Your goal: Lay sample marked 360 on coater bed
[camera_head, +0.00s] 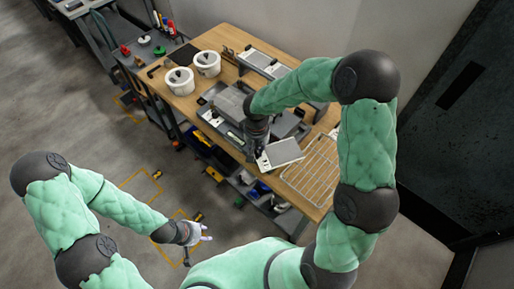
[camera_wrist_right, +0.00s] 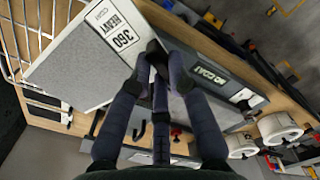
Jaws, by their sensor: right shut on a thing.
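The sample marked 360 (camera_wrist_right: 85,60) is a flat grey panel with a white label reading "360 HEAVY COAT" in the right wrist view. My right gripper (camera_wrist_right: 158,52) is shut on its edge beside the label. In the head view the panel (camera_head: 284,152) is near the table's front edge, with my right gripper (camera_head: 261,158) at its left end. A grey machine (camera_head: 232,103), apparently the coater, stands left of it, partly hidden by my right arm. A grey surface marked "NO COAT" (camera_wrist_right: 212,72) lies beside the panel. My left gripper (camera_head: 200,235) looks open and empty, away from the table.
A wire rack (camera_head: 315,168) lies on the wooden table (camera_head: 215,40) right of the panel; it also shows in the wrist view (camera_wrist_right: 28,35). Two white tubs (camera_head: 206,64) stand at the table's left. Grey trays (camera_head: 262,64) line the back. Shelves below hold tools.

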